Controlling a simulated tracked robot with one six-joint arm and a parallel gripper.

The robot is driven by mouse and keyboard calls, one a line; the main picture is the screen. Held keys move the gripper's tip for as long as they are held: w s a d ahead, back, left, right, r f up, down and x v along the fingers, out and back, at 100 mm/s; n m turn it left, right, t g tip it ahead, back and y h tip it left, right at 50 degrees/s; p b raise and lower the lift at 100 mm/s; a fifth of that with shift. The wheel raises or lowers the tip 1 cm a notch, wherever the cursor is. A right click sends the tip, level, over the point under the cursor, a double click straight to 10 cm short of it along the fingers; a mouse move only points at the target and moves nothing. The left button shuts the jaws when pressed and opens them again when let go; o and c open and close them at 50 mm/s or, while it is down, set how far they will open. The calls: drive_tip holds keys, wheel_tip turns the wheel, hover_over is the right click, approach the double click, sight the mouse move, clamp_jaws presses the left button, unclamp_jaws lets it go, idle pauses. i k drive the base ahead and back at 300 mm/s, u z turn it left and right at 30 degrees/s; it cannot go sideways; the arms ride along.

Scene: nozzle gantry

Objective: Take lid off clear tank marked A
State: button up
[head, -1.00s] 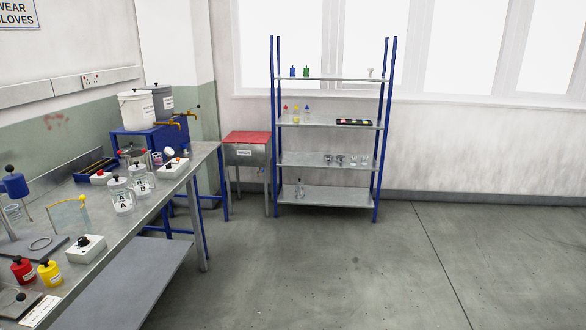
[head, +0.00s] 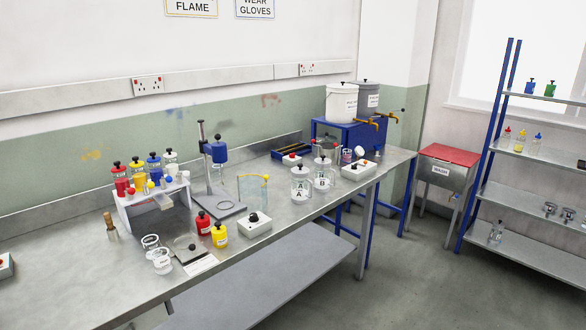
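The clear tank marked A (head: 300,188) stands upright on the metal bench, near its front edge and right of the middle. Its lid (head: 299,168), with a dark knob on top, sits on the tank. A similar clear tank marked B (head: 323,177) stands just behind and to the right, also with a dark-knobbed lid. My gripper is not in the head view.
A white switch box (head: 254,225) is left of tank A and another (head: 358,171) is right of tank B. A stand with a blue vessel (head: 219,151) rises behind-left. Red and yellow bottles (head: 220,235) stand near the front edge. The floor (head: 420,285) before the bench is clear.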

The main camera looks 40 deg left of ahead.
sight(299, 170)
drive_tip(key=u, duration=0.4)
drive_tip(key=i, duration=1.55)
drive_tip(key=u, duration=0.75)
drive_tip(key=i, duration=0.8)
drive_tip(key=u, duration=0.75)
drive_tip(key=i, duration=0.6)
drive_tip(key=u, duration=0.95)
drive_tip(key=i, duration=0.7)
drive_tip(key=u, duration=0.5)
